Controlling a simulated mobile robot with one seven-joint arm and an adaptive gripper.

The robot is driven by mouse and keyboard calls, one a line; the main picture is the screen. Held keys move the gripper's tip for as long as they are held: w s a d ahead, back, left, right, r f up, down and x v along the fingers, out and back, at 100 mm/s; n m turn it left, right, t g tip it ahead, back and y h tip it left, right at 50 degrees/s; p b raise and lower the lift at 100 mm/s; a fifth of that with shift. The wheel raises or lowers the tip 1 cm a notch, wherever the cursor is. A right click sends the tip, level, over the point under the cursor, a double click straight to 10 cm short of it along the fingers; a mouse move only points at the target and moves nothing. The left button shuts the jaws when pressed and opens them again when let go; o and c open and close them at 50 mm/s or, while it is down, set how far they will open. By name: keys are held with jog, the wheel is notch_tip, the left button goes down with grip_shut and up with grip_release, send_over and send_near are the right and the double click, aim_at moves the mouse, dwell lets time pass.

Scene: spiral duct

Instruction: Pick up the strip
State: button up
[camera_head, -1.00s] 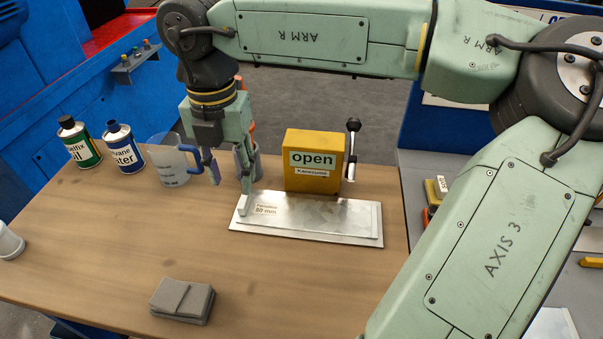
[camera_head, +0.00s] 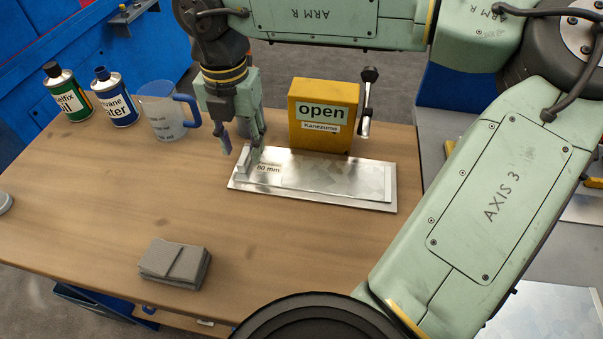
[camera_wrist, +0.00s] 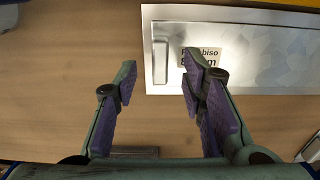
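The strip (camera_head: 335,177) is a flat, mottled grey metal piece. It lies flat on a silver metal plate (camera_head: 310,202) with a small raised bar (camera_head: 242,160) at its left end and an "80 mm" label. In the wrist view the strip (camera_wrist: 265,55) is at the upper right, cut by the frame edge. My gripper (camera_head: 241,153) is open and empty above the plate's left end, left of the strip and apart from it. In the wrist view my gripper (camera_wrist: 160,72) has its fingers spread, the right fingertip beside the label.
A yellow box (camera_head: 323,115) with an "open" sign and a lever stands right behind the plate. A jug (camera_head: 160,112), a blue can (camera_head: 115,97) and a green can (camera_head: 68,94) stand at the back left. Grey pads (camera_head: 174,263) lie in front. The wooden table between is clear.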

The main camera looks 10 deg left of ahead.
notch_tip(320, 180, down, 2)
jog(key=shift+f+b, duration=0.2)
jog(key=shift+b, duration=0.1)
jog(key=shift+r, duration=0.1)
jog(key=shift+c, duration=0.5)
grip_shut()
